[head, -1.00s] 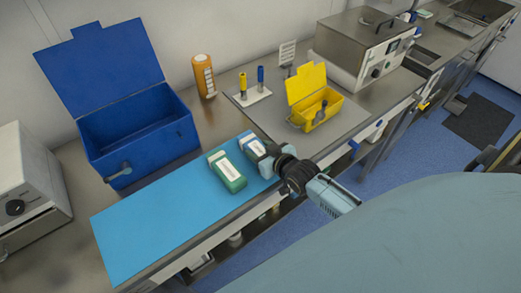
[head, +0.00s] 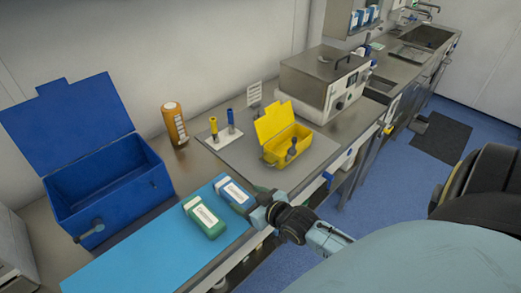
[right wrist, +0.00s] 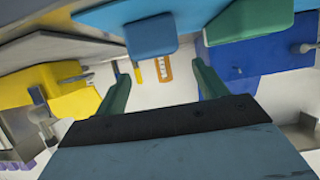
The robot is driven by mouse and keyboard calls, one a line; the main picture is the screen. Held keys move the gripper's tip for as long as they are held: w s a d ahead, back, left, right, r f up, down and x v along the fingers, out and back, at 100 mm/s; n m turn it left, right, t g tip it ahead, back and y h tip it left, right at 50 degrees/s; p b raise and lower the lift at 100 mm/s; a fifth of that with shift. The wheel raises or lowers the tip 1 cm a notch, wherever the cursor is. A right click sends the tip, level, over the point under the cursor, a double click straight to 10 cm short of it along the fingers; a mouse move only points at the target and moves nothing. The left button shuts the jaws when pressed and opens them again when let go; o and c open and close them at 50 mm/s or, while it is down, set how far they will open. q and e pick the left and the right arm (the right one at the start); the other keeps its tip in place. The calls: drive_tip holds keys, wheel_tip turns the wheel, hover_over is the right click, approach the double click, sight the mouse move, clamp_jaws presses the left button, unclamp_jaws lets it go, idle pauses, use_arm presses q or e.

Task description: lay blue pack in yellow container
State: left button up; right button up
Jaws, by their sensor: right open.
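The blue pack (head: 235,193), with a white label, lies on the light blue mat (head: 150,245), beside a green pack (head: 205,217). The yellow container (head: 287,146) stands farther back on a grey board with its lid up. My right gripper (head: 257,206) is open, close to the right end of the blue pack. In the right wrist view, the blue pack (right wrist: 150,38) shows just above the gap between the parted fingers (right wrist: 157,64); whether they touch it I cannot tell. My left gripper is not in view.
A large open blue box (head: 105,190) stands at the left. An orange bottle (head: 174,124) and a white holder (head: 224,138) with upright tools stand behind the mat. A metal box-shaped device (head: 325,82) is at the back right.

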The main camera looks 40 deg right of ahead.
drive_tip(key=v, duration=0.6)
idle(0.5)
